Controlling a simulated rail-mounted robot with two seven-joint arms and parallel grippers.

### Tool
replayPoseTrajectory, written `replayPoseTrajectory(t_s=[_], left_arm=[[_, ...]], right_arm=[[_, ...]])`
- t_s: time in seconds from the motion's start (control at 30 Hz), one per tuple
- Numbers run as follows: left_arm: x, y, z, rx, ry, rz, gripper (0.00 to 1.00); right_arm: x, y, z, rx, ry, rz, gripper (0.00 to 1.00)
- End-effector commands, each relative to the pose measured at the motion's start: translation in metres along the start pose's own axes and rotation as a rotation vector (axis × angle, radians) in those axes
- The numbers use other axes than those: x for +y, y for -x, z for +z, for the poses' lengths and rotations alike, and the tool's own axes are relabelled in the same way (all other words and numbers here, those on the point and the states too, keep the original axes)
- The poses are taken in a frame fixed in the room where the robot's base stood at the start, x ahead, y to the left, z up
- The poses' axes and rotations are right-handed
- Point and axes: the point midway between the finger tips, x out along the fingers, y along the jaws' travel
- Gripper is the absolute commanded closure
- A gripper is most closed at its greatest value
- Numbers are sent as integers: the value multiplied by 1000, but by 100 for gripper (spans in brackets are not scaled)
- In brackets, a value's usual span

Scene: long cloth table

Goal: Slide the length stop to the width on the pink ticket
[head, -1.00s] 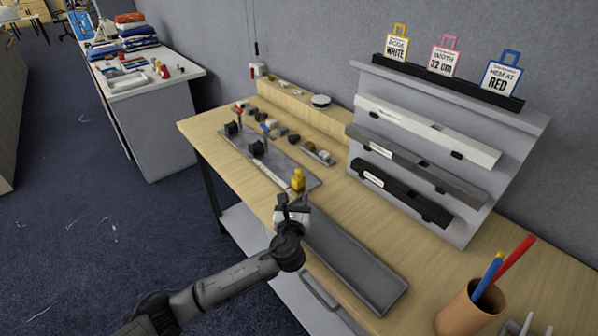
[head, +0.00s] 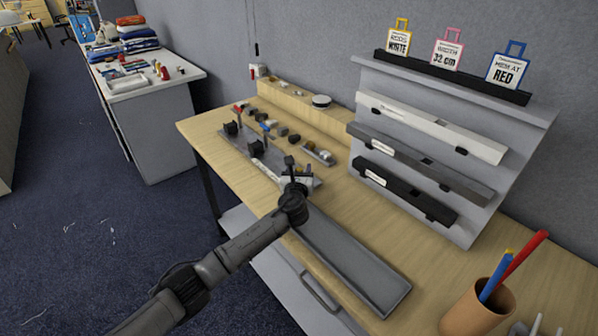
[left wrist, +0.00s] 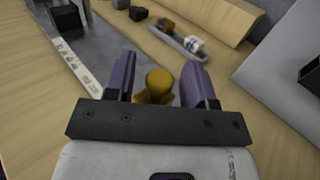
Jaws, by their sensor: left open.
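The pink ticket (head: 447,52) stands on the rack's top ledge and reads "WIDTH 32 cm". The length stop appears to be the yellow block with a rounded knob (left wrist: 158,84) on the grey metal jig plate (head: 240,147). A pale printed scale strip (left wrist: 84,72) runs along the plate's edge; its numbers are too small to read. My left gripper (left wrist: 160,80) is open, with one finger on each side of the yellow knob; I cannot tell whether they touch it. In the head view, my left gripper (head: 296,172) mostly hides the stop. My right gripper is not in view.
Black blocks (head: 254,147) stand on the jig plate. A small parts tray (head: 319,154) lies beyond it. A long grey tray (head: 350,262) is nearer. The slanted rack (head: 480,215) holds white, grey and black bars. A pen cup (head: 474,312) stands at lower right.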

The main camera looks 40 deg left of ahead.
Motion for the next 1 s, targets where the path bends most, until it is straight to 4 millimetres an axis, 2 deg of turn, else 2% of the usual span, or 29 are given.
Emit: replayPoseTrajectory(t_s=[0.3, 0.83, 1.0], left_arm=[[0, -1, 0, 1, 0, 0, 50], [0, -1, 0, 1, 0, 0, 100], [0, -1, 0, 1, 0, 0, 100]], right_arm=[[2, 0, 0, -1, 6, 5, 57], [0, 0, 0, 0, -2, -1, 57], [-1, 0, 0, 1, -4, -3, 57]])
